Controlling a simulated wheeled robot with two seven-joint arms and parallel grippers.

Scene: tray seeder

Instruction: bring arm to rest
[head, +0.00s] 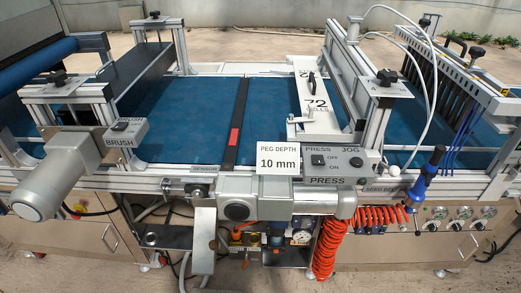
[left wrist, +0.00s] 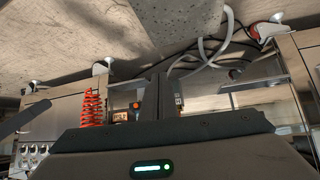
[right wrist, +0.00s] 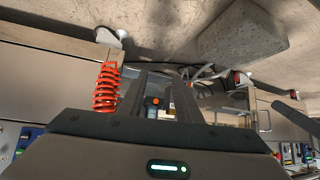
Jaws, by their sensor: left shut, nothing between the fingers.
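My left gripper (left wrist: 158,96) shows in the left wrist view with its dark fingers together and nothing between them. My right gripper (right wrist: 158,95) shows in the right wrist view with its two dark fingers apart and an empty gap between them. Neither gripper shows in the head view. Both wrist views look across the metal cabinet front of the machine and the concrete, and no object touches either gripper's fingers.
The seeder with its blue belt (head: 190,115) spans the head view. A peg depth sign (head: 278,158), a press switch box (head: 335,161) and a grey motor (head: 42,191) stand along its near side. An orange coiled hose (head: 326,247) hangs below; it also shows in the right wrist view (right wrist: 106,88).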

